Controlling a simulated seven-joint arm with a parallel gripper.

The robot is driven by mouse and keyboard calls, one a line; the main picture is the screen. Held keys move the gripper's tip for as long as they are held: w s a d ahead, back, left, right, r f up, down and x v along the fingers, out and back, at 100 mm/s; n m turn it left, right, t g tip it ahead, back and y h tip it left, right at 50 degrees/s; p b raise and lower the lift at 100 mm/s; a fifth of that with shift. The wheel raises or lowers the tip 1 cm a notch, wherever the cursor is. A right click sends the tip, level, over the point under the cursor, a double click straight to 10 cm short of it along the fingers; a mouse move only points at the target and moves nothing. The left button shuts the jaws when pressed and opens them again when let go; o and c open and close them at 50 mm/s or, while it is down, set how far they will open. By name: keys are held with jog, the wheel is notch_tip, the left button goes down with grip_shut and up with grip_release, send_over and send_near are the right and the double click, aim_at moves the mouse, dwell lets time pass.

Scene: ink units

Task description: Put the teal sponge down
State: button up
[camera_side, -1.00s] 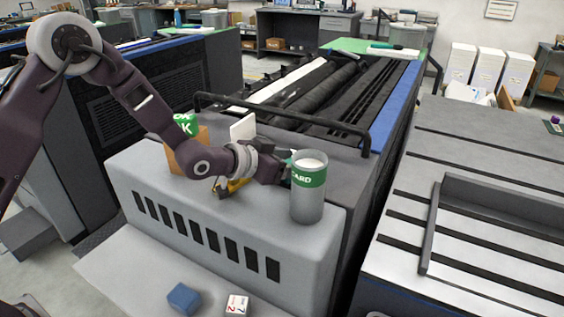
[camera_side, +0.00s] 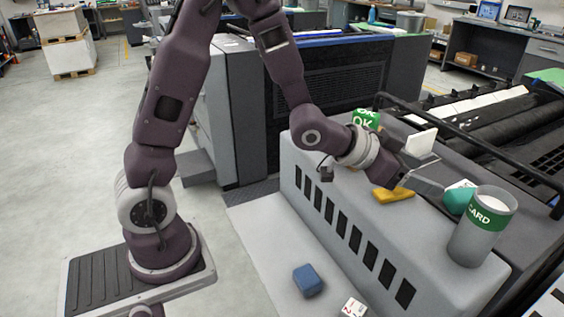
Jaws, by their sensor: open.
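The teal sponge (camera_side: 457,201) rests on the grey machine top, just left of a grey can with a green "CARD" band (camera_side: 482,225), which hides part of it. A small white piece (camera_side: 462,184) shows at its upper edge; I cannot tell whether they touch. My gripper (camera_side: 441,173) is open, its two thin fingers spread, and is left of and a little above the sponge. Nothing shows between the fingers.
A yellow object (camera_side: 393,194) lies below my gripper. A green "OK" item (camera_side: 366,119) and a white square piece (camera_side: 422,141) are behind my wrist. A black rail (camera_side: 460,139) runs behind. A blue block (camera_side: 308,281) and a white numbered block (camera_side: 354,307) lie on the lower ledge.

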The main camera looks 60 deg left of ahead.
jog(key=s+a+r+n+g+y, duration=0.1)
jog(key=s+a+r+y, duration=0.2)
jog(key=s+a+r, duration=0.3)
jog(key=s+a+n+g, duration=0.1)
jog(key=s+g, duration=0.1)
jog(key=s, duration=1)
jog(key=s+a+n+g+y, duration=0.1)
jog(key=s+n+g, duration=0.1)
jog(key=s, duration=1)
jog(key=shift+s+g, duration=0.3)
jog(key=shift+g, duration=0.4)
